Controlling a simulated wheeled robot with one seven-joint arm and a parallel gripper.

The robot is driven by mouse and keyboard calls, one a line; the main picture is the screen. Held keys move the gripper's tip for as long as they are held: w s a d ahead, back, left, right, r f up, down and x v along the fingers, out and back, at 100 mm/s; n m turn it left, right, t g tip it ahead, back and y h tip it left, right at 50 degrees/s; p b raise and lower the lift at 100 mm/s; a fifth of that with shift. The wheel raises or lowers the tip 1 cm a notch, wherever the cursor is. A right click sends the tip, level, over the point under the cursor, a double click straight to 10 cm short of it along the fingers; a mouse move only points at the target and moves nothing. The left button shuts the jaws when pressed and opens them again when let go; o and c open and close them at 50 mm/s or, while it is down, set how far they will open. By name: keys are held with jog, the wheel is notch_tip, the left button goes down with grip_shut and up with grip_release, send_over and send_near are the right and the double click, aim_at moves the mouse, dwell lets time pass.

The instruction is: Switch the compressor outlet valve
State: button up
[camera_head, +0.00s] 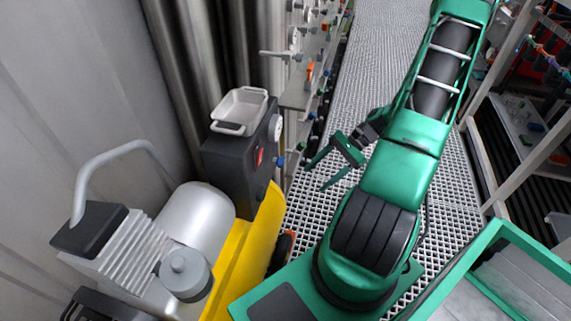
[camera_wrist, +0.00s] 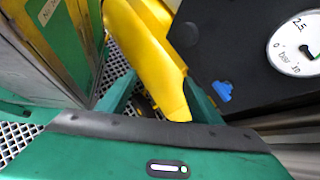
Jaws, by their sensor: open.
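The compressor (camera_head: 205,215) stands at the left in the head view, with a silver tank, a yellow base and a black box (camera_head: 228,163). A small blue valve handle (camera_head: 281,161) sticks out of the box's right side, near a red knob (camera_head: 259,156). In the wrist view the blue handle (camera_wrist: 222,92) is on the black face, right of my fingers. My gripper (camera_head: 315,179) is open and empty, a little right of the handle and apart from it. In the wrist view my gripper (camera_wrist: 160,80) has its fingers spread before the yellow base.
A pressure gauge (camera_wrist: 297,45) sits on the black face. A pale tray (camera_head: 240,108) rests on the box. Behind it is a wall panel with valves and gauges (camera_head: 300,45). The grating floor (camera_head: 375,50) is clear in the middle; a rack (camera_head: 525,120) stands right.

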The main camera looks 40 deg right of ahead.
notch_tip(320, 180, down, 4)
jog(key=w+m+t+y, duration=0.2)
jog(key=m+t, duration=0.2)
jog(key=m+t+h, duration=0.1)
jog(key=m+t, duration=0.6)
jog(key=t, duration=0.1)
send_near(283, 161)
jog(key=x, duration=0.8)
jog(key=shift+f, duration=0.1)
